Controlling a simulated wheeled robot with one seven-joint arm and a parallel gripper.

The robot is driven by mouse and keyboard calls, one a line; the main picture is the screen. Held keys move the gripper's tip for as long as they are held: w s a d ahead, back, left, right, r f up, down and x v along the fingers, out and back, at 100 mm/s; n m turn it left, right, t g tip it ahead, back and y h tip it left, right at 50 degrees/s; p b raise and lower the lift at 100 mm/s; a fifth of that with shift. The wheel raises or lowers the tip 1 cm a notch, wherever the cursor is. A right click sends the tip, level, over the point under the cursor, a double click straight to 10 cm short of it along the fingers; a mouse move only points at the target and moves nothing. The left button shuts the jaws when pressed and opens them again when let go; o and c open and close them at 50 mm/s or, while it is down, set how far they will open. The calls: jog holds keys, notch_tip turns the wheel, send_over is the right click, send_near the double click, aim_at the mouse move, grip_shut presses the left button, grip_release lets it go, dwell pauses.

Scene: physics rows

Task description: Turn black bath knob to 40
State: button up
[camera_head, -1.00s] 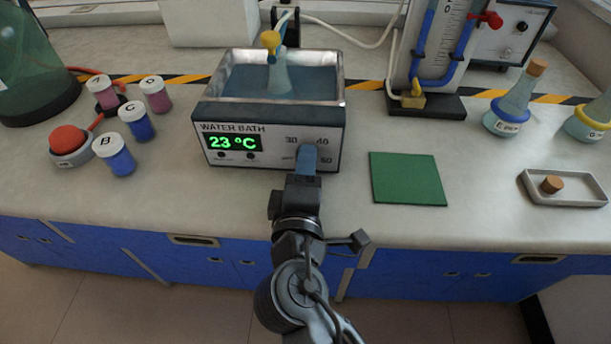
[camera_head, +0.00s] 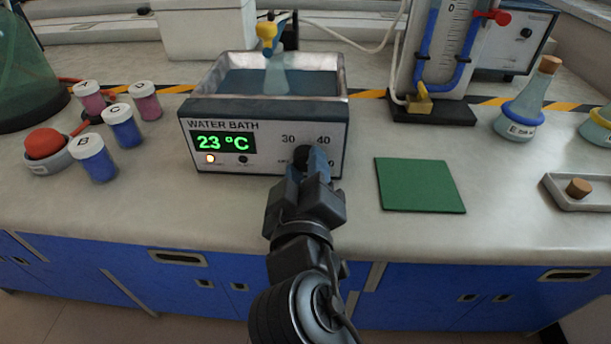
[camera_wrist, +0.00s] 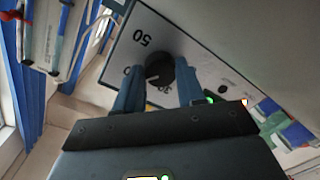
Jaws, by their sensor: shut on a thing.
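The water bath (camera_head: 265,112) stands on the bench with a green display reading 23 °C. Its black knob (camera_wrist: 160,72) is on the right of the front panel; in the head view it is mostly behind my fingers (camera_head: 312,160). In the wrist view my gripper (camera_wrist: 158,86) has its blue fingers on either side of the knob, shut on it. A white mark on the knob points left and slightly down there, toward a partly covered number. The 50 shows clearly; the 30 is partly hidden. The small left panel light (camera_head: 210,158) is lit.
A flask stands in the bath. Lettered jars (camera_head: 122,125) and a red-topped device (camera_head: 45,148) stand left. A green mat (camera_head: 420,185) lies right of the bath, with a tray (camera_head: 585,192) beyond it.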

jog(key=shift+f, duration=0.15)
dwell(0.4)
jog(key=o, duration=1)
jog(key=shift+o, duration=0.2)
jog(key=shift+s, duration=0.1)
jog(key=s, duration=0.7)
jog(key=shift+s+r, duration=0.3)
